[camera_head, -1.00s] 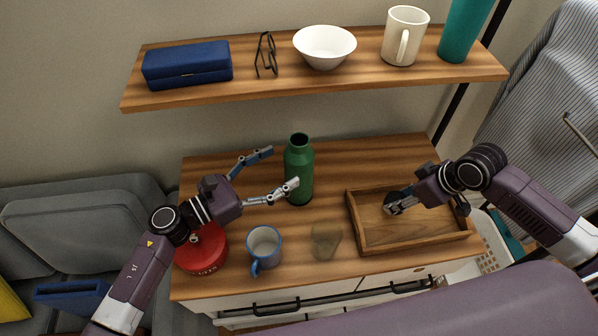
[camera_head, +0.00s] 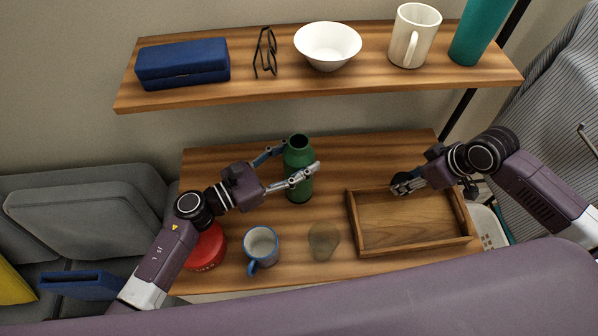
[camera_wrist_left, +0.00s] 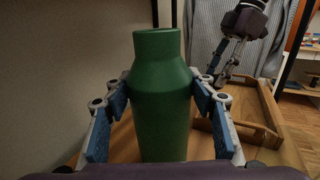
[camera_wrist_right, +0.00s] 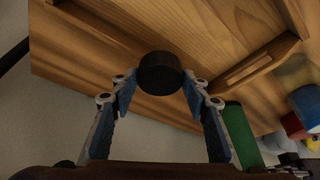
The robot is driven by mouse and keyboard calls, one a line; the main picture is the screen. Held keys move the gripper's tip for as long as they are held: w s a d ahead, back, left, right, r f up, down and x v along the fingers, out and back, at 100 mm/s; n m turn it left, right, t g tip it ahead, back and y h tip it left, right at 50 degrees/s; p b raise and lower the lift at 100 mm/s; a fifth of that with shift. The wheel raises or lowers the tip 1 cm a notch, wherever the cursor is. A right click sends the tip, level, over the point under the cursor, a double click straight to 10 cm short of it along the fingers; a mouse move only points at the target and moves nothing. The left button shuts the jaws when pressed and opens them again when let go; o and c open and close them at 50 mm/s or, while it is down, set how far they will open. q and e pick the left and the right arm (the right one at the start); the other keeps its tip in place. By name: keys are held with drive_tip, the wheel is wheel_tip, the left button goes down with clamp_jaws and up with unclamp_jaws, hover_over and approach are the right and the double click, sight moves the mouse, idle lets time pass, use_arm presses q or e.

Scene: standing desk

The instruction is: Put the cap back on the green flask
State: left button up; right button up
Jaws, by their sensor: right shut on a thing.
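The green flask (camera_head: 298,172) stands upright on the desk with its dark mouth open at the top. My left gripper (camera_head: 302,163) has its fingers apart on either side of the flask. In the left wrist view, the flask (camera_wrist_left: 162,95) stands between the open fingers (camera_wrist_left: 162,92), with small gaps visible. My right gripper (camera_head: 400,184) is shut on the dark round cap (camera_wrist_right: 160,73), above the back left part of the wooden tray. In the head view, the cap is partly hidden by the fingers.
The wooden tray (camera_head: 412,246) lies right of the flask. A blue-rimmed mug (camera_head: 262,248), a translucent brownish object (camera_head: 323,241) and a red round container (camera_head: 207,248) stand near the front. A shelf (camera_head: 330,84) with a bowl, mug and case hangs above the back.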

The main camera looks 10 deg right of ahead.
use_arm(q)
drive_tip(key=shift+w, duration=0.1)
drive_tip(key=shift+c, duration=1.3)
use_arm(e)
drive_tip(key=shift+w+d, duration=0.1)
use_arm(q)
clamp_jaws()
drive_tip(key=shift+r, duration=0.2)
drive_tip(key=shift+r, duration=0.15)
use_arm(e)
drive_tip(key=shift+r, duration=0.15)
